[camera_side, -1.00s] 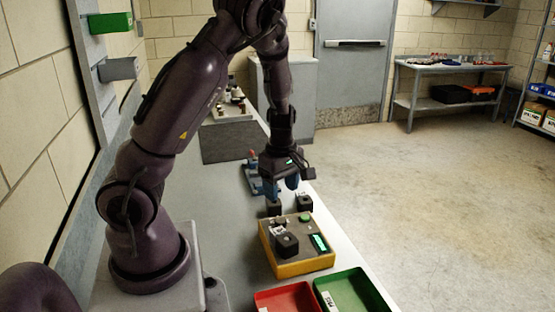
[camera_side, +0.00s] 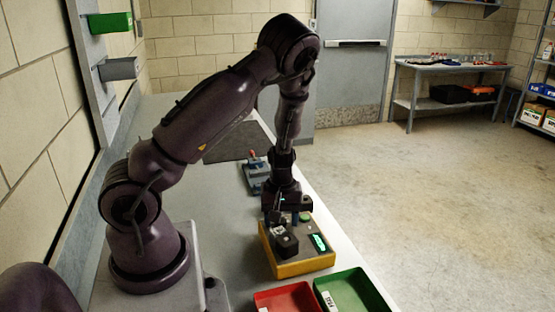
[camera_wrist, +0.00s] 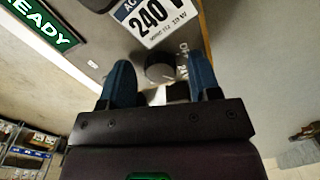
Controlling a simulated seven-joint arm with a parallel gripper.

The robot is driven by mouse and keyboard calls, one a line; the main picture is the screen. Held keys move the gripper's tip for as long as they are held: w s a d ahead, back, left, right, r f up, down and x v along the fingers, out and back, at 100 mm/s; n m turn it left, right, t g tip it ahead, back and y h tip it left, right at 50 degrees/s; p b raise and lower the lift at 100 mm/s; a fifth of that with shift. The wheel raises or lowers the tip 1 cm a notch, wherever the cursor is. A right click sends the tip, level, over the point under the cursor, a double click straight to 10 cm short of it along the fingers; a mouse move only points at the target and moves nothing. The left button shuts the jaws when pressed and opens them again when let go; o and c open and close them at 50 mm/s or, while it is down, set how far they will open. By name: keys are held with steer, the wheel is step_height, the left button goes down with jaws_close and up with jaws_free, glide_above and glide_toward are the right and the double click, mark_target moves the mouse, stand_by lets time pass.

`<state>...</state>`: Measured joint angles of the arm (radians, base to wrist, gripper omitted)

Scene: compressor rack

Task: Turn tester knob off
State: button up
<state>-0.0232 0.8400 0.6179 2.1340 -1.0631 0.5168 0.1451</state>
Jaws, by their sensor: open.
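The tester is a yellow box (camera_side: 303,268) with a grey top, on the bench in the side view. Its lit green display (camera_side: 319,242) reads READY in the wrist view (camera_wrist: 40,22). A dark round knob (camera_wrist: 160,67) sits on the panel near a white 240 V label (camera_wrist: 150,18). My gripper (camera_wrist: 160,78) points down with its blue fingers open, one on each side of the knob, with gaps visible. In the side view my gripper (camera_side: 276,219) is at the tester's far edge and hides the knob there.
A black cube (camera_side: 288,246) and a green button (camera_side: 305,217) are on the tester's top. A red tray (camera_side: 262,296) and a green tray (camera_side: 368,285) stand in front. A blue fixture (camera_side: 255,180) stands behind. Open floor lies to the right.

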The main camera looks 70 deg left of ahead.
step_height(320, 180, up, 13)
steer(key=s+d+r+m+t+h, duration=0.1)
steer(key=s+d+r+m, duration=0.5)
steer(key=d+r+m, duration=0.6)
steer(key=shift+d+r+m+t, duration=0.2)
steer(key=shift+d+m+t, duration=0.65)
steer(key=shift+d, duration=1.35)
